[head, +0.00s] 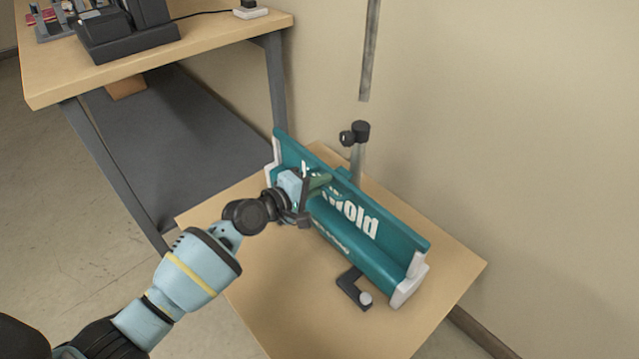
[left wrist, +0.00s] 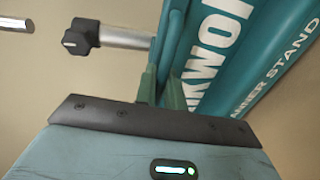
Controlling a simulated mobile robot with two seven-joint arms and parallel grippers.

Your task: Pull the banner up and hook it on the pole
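The teal banner stand (head: 355,240) with white end caps and white lettering sits on a small wooden table. Its banner is down at the base, with a teal top bar (head: 395,220) along the back. My left gripper (head: 318,182) is at this bar; in the left wrist view its two green fingers (left wrist: 163,92) are close together with a thin teal strip between them. The lower pole (head: 357,163) stands behind the stand with a black knob clamp on top, also in the left wrist view (left wrist: 120,38). A grey upper rod (head: 370,50) shows above it, apart from the clamp. My right gripper is out of view.
The small wooden table (head: 270,290) has bare room at its front. A black bracket (head: 352,287) with a pale round end juts out from the stand. A workbench (head: 215,42) with black equipment stands at the upper left. The wall is close behind.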

